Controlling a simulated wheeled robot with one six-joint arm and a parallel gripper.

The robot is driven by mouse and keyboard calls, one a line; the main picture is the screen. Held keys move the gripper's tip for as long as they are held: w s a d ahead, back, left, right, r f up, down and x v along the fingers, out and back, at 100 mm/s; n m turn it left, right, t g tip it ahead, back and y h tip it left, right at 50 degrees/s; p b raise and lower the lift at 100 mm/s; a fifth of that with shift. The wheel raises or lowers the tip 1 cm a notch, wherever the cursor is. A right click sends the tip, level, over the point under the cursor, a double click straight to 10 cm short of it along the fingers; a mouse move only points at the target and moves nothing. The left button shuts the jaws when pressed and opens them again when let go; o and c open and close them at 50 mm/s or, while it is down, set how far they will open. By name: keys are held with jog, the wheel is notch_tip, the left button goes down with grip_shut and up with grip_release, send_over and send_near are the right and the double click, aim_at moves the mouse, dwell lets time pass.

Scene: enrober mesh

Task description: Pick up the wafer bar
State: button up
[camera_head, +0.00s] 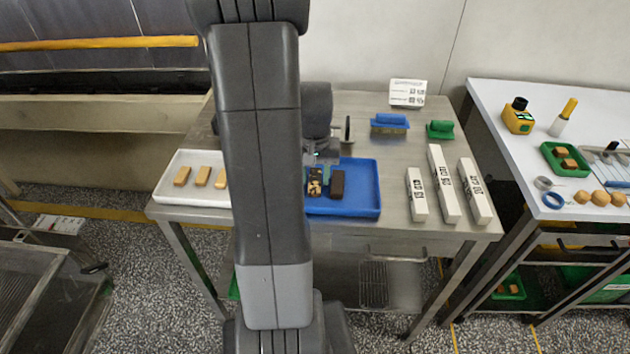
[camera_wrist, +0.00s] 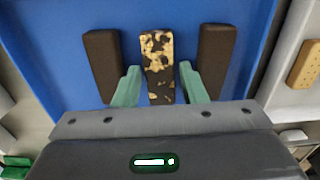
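The blue tray (camera_head: 362,192) holds several bars. The likely wafer bar (camera_wrist: 159,62) is patchy, tan and dark brown, and lies in the middle of the row in the wrist view. It also shows in the head view (camera_head: 315,183). A dark bar (camera_wrist: 102,62) lies to its left and another dark bar (camera_wrist: 217,58) to its right in the wrist view. My gripper (camera_wrist: 159,72) is open, with one green finger on each side of the patchy bar. Small gaps show between fingers and bar. In the head view my arm hides part of the tray.
A white tray (camera_head: 190,199) with tan bars stands at the left. White labelled boxes (camera_head: 443,185) stand at the right of the steel table (camera_head: 395,228). A white table (camera_head: 500,95) stands farther right.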

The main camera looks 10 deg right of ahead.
aim_at(316, 179)
jog(key=shift+f, duration=0.15)
jog(key=shift+c, duration=0.2)
jog(key=c, duration=0.5)
notch_tip(316, 179, up, 10)
jog(key=shift+d, duration=0.15)
